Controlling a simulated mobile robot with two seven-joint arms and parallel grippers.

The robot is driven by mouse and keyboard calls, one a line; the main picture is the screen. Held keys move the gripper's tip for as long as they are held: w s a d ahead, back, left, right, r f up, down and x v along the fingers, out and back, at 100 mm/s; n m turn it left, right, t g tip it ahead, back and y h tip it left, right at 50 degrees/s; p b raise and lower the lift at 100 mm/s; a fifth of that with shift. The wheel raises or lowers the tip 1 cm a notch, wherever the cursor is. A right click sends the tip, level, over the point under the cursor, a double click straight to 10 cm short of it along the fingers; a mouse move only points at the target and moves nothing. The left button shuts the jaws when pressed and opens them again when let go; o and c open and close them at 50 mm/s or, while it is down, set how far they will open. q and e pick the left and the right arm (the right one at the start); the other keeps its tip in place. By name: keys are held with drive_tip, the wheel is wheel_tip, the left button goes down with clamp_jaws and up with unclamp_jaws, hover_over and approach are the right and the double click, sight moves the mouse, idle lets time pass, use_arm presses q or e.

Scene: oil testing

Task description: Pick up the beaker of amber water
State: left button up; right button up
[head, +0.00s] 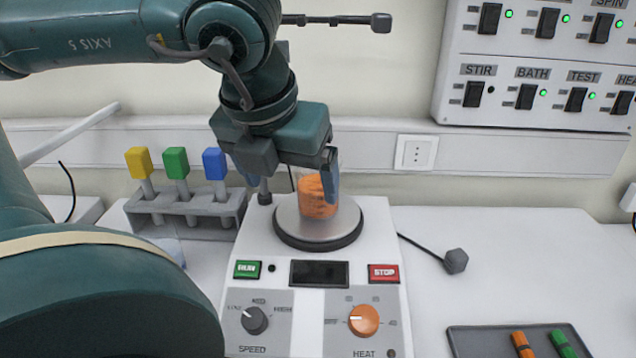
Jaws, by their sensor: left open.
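The beaker of amber water (316,197) is a small clear vessel with orange content. It stands upright on the round metal plate of the hot plate stirrer (318,232). My left gripper (302,184) reaches down from above with its fingers open around the beaker. One finger is at the beaker's right side and partly covers it. The other finger is mostly hidden, so I cannot tell whether either touches the glass. My right gripper is not in view.
A grey rack (190,211) with yellow, green and blue-topped tools stands left of the stirrer. A grey tray (478,342) with orange and green items lies at front right. A switch panel (535,70) is on the wall. The bench at right is mostly clear.

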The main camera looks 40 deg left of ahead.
use_arm(q)
drive_tip(key=p, duration=0.2)
hover_over(318, 186)
drive_tip(key=a, duration=0.2)
drive_tip(key=x, duration=0.5)
drive_tip(key=shift+w+d, duration=0.25)
drive_tip(key=shift+w, duration=0.2)
drive_tip(key=shift+c, duration=0.5)
drive_tip(key=c, duration=1.1)
drive_tip(key=shift+c, duration=0.2)
